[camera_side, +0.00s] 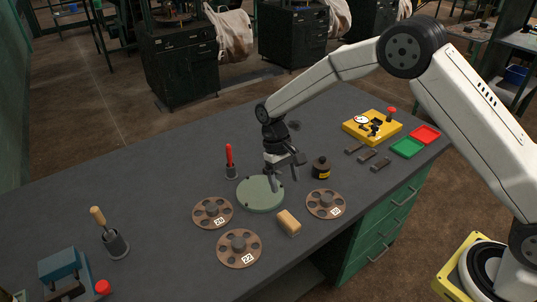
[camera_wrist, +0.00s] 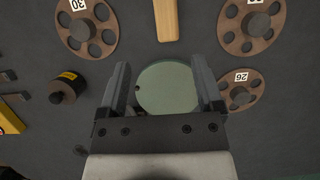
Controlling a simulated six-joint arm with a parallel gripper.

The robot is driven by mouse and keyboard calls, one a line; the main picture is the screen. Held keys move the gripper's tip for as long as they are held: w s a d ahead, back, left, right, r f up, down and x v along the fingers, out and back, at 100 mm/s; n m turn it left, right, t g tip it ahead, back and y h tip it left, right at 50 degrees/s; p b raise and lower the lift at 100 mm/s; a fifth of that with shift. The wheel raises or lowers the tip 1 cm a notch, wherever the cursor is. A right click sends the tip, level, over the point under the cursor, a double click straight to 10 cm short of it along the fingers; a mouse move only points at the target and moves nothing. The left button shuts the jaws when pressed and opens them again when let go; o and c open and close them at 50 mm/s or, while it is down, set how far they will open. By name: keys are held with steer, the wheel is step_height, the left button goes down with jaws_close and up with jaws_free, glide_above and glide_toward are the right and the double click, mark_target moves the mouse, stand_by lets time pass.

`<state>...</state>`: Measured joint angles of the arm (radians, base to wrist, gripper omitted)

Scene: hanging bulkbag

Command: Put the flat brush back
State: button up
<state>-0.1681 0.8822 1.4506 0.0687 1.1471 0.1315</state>
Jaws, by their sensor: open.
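A wooden-handled tool (camera_side: 98,217) stands handle up in a dark cup (camera_side: 116,246) at the left of the bench; its lower end is hidden. A tan block (camera_side: 289,223), perhaps a brush, lies flat in front of a pale green disc (camera_side: 260,195). It also shows at the top edge of the wrist view (camera_wrist: 166,20), partly cut off. I cannot tell which of these is the flat brush. My gripper (camera_side: 286,172) hangs over the green disc with its fingers apart and nothing between them. The disc shows below the fingers in the wrist view (camera_wrist: 168,88).
Brown holed discs (camera_side: 238,250) lie around the green disc. A red-handled tool (camera_side: 229,157) stands behind it, and a dark bottle (camera_side: 321,168) is to its right. The bench's left middle is clear.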

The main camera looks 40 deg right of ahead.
steer(key=s+d+r+t, duration=0.3)
steer(key=s+d+r, duration=0.1)
steer(key=s, duration=0.5)
steer(key=s+d+r+t, duration=0.3)
steer(key=s+d, duration=0.2)
steer(key=s, duration=0.4)
steer(key=shift+s+r+t, duration=0.15)
steer(key=shift+r+t, duration=0.15)
steer(key=shift+r, duration=0.05)
